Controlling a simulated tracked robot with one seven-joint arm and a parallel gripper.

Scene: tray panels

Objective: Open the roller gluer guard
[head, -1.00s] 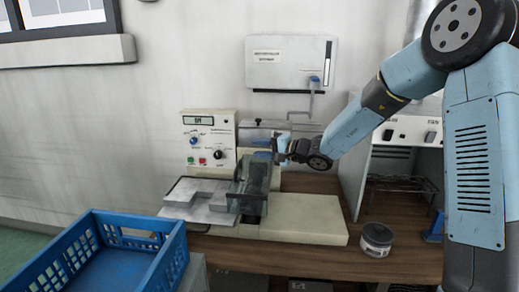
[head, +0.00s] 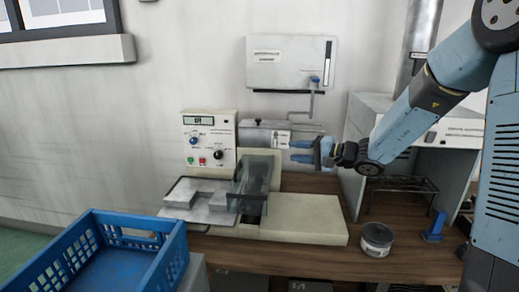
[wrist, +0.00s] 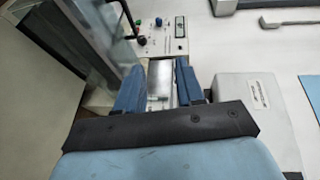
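The roller gluer guard (head: 253,175) is a smoky see-through cover with a dark lower edge. It stands steeply over the middle of the cream gluer (head: 305,220), and the rollers beneath it are hard to make out. A see-through panel, seemingly the guard (wrist: 95,35), shows at the upper left of the wrist view. My gripper (head: 299,152) is to the right of the guard and above the gluer, clear of the guard. Its two blue fingers are apart with nothing between them, as the wrist view (wrist: 158,88) also shows.
A control box (head: 209,140) with knobs and buttons stands behind the gluer. A metal tray (head: 198,201) is at its left, with a blue crate (head: 125,245) in front. A round tin (head: 376,238) and a grey hooded cabinet (head: 385,105) are to the right.

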